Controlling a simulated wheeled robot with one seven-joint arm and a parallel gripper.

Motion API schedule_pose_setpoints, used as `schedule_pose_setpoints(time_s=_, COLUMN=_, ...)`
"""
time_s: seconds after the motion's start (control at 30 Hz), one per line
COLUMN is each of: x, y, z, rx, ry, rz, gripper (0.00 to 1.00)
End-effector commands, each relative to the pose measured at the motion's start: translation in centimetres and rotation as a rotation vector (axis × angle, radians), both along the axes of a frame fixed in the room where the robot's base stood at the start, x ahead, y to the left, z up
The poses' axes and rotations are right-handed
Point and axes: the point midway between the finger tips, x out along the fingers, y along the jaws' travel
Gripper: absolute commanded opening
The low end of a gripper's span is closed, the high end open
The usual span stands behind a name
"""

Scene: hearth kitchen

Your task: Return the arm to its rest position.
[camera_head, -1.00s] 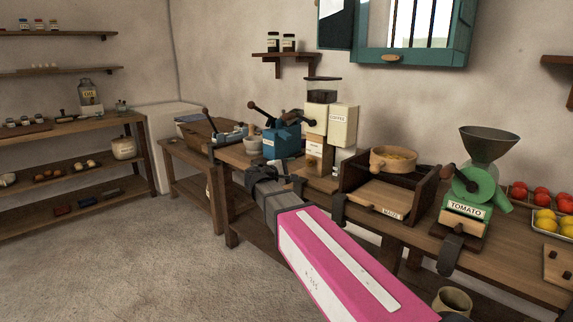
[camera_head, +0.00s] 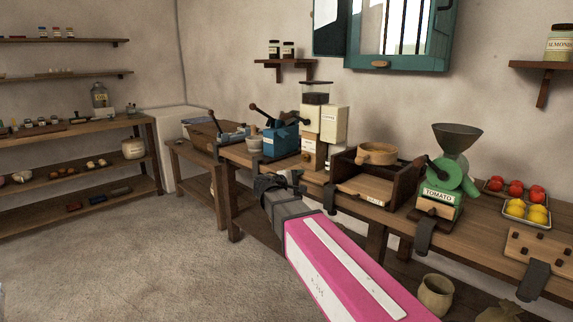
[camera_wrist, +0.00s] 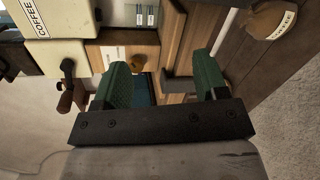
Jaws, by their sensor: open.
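My gripper (camera_head: 283,184) is at the end of my pink arm, in front of the workbench (camera_head: 340,203) and near the coffee grinder's side of it. In the wrist view its two green fingers (camera_wrist: 165,88) stand apart with nothing held between them. The arm reaches from the bottom right toward the bench. In the head view the fingers are small and dark, so their detail is hard to make out.
The bench holds a blue machine (camera_head: 281,141), a coffee grinder (camera_head: 333,123), a wooden sieve box (camera_head: 366,190) and a green tomato mill (camera_head: 440,185). A clay pot (camera_head: 435,295) stands below. Open floor (camera_head: 150,265) lies to the left.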

Motion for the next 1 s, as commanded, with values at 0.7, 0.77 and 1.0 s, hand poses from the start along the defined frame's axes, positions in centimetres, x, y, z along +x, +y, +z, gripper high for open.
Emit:
schedule_pose_setpoints(time_s=0.7, x=-10.4, y=-12.3, z=-20.1, rx=0.754, ry=0.215, rz=-0.377, gripper=0.66)
schedule_pose_setpoints(time_s=0.77, x=-12.4, y=-13.2, z=-22.4, rx=0.868, ry=0.232, rz=-0.45, gripper=0.66)
schedule_pose_setpoints(time_s=1.0, x=-19.1, y=-14.3, z=-28.3, rx=1.264, ry=0.271, rz=-0.726, gripper=0.66)
